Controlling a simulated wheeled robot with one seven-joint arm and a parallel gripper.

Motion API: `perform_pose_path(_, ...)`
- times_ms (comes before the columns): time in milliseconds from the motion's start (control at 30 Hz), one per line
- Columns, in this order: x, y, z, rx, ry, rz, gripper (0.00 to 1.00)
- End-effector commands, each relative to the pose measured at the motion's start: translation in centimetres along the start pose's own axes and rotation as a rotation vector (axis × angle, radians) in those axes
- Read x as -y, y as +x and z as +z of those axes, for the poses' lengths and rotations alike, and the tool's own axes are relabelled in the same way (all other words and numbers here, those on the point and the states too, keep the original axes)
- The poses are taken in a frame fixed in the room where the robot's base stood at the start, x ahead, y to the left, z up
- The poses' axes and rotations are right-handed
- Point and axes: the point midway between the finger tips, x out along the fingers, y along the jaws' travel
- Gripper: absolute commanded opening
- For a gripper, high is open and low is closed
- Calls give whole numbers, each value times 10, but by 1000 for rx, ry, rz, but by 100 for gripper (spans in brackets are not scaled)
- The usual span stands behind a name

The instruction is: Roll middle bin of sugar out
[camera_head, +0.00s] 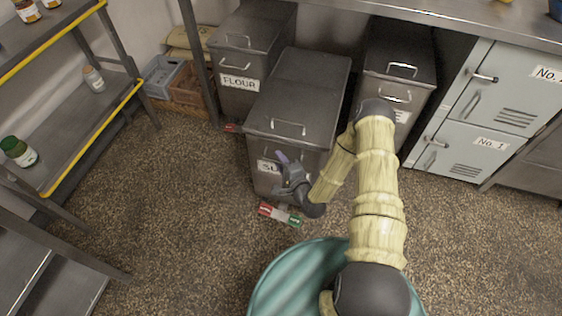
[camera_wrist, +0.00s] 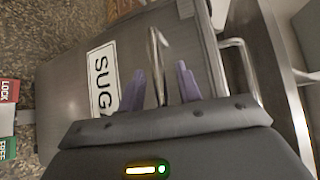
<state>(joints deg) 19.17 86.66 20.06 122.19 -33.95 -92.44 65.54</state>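The middle grey sugar bin (camera_head: 300,88) stands further forward than the bins on either side. Its white label, partly covered by my gripper in the head view, reads "SUGA" in the wrist view (camera_wrist: 102,78). My gripper (camera_head: 284,160) is at the bin's front. In the wrist view its two purple fingers (camera_wrist: 160,88) are apart, with a metal bar handle (camera_wrist: 155,55) between them; contact cannot be told. A second handle (camera_head: 275,127) is on the lid. A red and green pedal (camera_head: 280,214) marked LOCK and FREE is low at the bin's front.
A flour bin (camera_head: 240,60) stands at left and another lidded bin (camera_head: 400,60) at right, under the counter (camera_head: 440,14). Grey lockers (camera_head: 485,110) are further right. A yellow-edged shelf rack (camera_head: 90,130) stands left. The floor (camera_head: 170,215) at front left is clear.

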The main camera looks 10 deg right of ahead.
Motion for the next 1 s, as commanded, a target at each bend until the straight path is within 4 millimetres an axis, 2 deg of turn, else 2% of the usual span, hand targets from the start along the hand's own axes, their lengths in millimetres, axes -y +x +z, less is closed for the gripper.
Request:
perform_pose_path(167,0,-2,0,2,0,1,34)
perform_pose_path(367,0,-24,0,1,2,3,34)
perform_pose_path(1000,0,-150,0,-2,4,4,34)
